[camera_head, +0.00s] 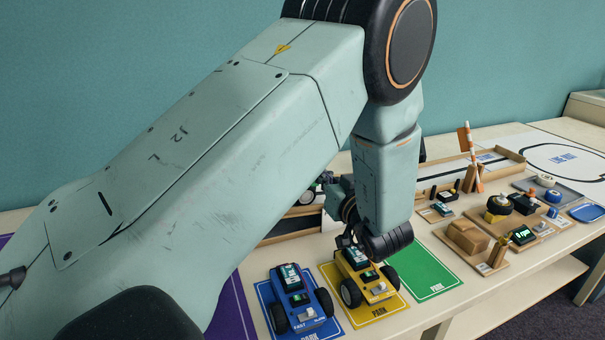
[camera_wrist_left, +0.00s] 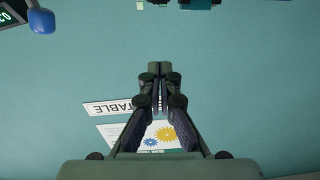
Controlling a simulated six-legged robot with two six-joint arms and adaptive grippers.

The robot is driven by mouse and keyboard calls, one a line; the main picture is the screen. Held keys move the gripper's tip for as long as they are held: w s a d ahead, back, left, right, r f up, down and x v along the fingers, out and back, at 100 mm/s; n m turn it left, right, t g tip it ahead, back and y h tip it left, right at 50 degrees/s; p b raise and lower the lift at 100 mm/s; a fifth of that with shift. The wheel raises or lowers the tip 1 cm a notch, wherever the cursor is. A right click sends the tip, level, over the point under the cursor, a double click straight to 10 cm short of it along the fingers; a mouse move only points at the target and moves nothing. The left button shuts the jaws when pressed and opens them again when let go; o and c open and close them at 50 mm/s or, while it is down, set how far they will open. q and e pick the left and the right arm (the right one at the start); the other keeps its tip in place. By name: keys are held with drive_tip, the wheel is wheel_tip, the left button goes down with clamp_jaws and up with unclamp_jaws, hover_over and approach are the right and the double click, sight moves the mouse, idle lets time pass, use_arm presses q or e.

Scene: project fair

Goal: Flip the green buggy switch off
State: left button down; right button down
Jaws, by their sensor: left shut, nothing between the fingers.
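The green mat (camera_head: 424,272) lies on the table with no buggy on it. A small dark wheeled thing (camera_head: 309,194) shows behind my left arm; most of it is hidden, and I cannot tell whether it is the green buggy. No green buggy switch can be made out. My left arm crosses the head view, and its dark gripper is mostly hidden behind the wrist there. In the left wrist view my left gripper (camera_wrist_left: 160,70) is shut and empty, with the teal wall behind it. My right gripper is in neither view.
A blue buggy (camera_head: 291,291) and a yellow buggy (camera_head: 378,290) stand on mats at the table's front, close below my left wrist. Several small devices, a wooden block (camera_head: 467,237) and a blue tray (camera_head: 587,213) fill the right side. A wall poster (camera_wrist_left: 140,133) shows behind the fingers.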

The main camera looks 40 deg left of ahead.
use_arm(q)
drive_tip(key=a, duration=0.1)
drive_tip(key=b, duration=0.2)
hover_over(303, 185)
drive_tip(key=shift+d+f, duration=0.3)
drive_tip(key=shift+f, duration=0.1)
drive_tip(key=shift+w+a+f+b, duration=0.1)
drive_tip(key=shift+a+f+b, duration=0.15)
drive_tip(key=shift+f, duration=0.25)
drive_tip(key=shift+a+f+b, duration=0.1)
drive_tip(key=shift+f+b, duration=0.15)
drive_tip(key=shift+f, duration=0.2)
drive_tip(key=shift+a+f, duration=0.25)
drive_tip(key=shift+f, duration=0.65)
drive_tip(key=shift+r, duration=0.1)
